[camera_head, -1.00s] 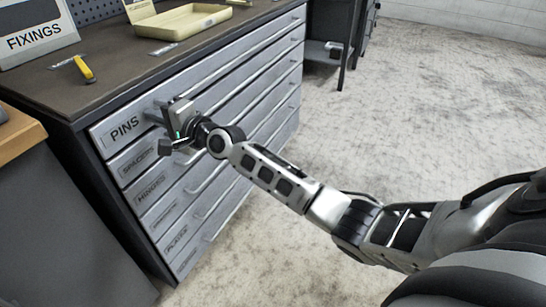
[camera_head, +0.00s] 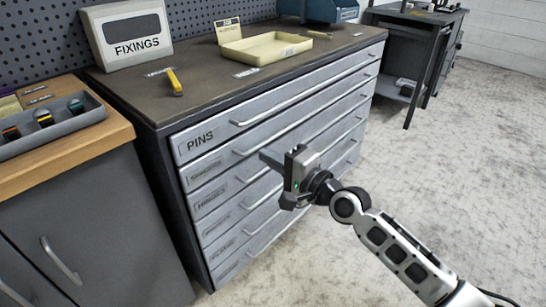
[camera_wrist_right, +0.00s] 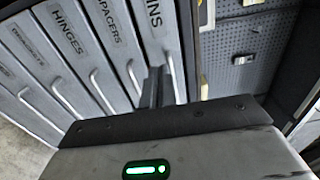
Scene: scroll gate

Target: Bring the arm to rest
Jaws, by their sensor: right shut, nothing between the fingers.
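My right gripper (camera_head: 271,158) is in front of the grey drawer cabinet (camera_head: 163,160) in the head view, with its arm coming in from the lower right. Its fingers are shut with nothing between them. They point at the upper drawers and overlap the front below the PINS drawer (camera_head: 255,122) in the picture; I cannot tell the exact gap. The shut fingers (camera_wrist_right: 154,88) also show in the right wrist view, with the labelled drawers and their handles beyond. All the drawers look closed. My left gripper is not in view.
On the cabinet top are a FIXINGS sign (camera_head: 128,35), a yellow tray (camera_head: 266,49) and a yellow-handled tool (camera_head: 175,82). A wooden-topped bench (camera_head: 75,146) with a grey tray (camera_head: 50,125) stands at left. A dark desk (camera_head: 415,45) is at back right. The floor at right is clear.

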